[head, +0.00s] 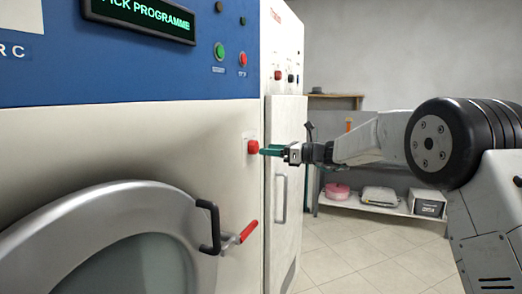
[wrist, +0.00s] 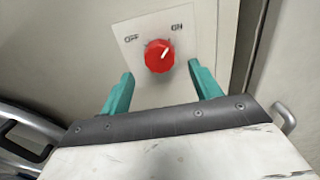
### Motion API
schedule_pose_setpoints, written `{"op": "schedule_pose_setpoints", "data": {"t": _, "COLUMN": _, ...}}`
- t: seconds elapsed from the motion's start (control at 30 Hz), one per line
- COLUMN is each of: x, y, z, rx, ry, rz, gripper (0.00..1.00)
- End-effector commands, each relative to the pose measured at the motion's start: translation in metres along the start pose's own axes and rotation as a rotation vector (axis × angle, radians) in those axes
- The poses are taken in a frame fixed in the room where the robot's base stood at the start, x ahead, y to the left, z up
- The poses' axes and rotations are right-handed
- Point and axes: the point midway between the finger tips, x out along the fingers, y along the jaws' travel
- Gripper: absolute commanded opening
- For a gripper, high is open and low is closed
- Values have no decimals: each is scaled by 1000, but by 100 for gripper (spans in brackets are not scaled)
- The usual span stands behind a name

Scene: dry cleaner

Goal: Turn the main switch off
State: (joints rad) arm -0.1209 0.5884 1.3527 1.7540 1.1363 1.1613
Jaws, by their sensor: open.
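The main switch is a red rotary knob (wrist: 159,56) on a pale plate (wrist: 130,25) marked OFF at left and ON at right. Its white pointer line leans up and right, toward ON. In the head view the red knob (head: 253,147) sits on the front of the machine, near its right edge. My gripper (head: 268,150) is right in front of the knob, its teal fingers reaching toward it. In the wrist view my gripper (wrist: 160,88) is open, one finger on either side below the knob, with visible gaps. I cannot tell how deep the fingertips reach.
A round door with a black handle (head: 209,228) and a red-handled lever (head: 248,231) sit below the knob. Green (head: 219,51) and red (head: 242,59) buttons are above. A white cabinet (head: 287,180) stands behind at right. A low shelf (head: 375,208) holds several things. The floor at right is clear.

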Motion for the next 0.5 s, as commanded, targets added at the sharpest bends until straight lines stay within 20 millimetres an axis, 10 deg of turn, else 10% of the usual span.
{"op": "schedule_pose_setpoints", "data": {"t": 0.5, "x": 42, "y": 1, "z": 0, "rx": -2, "ry": 1, "rz": 0, "gripper": 63}}
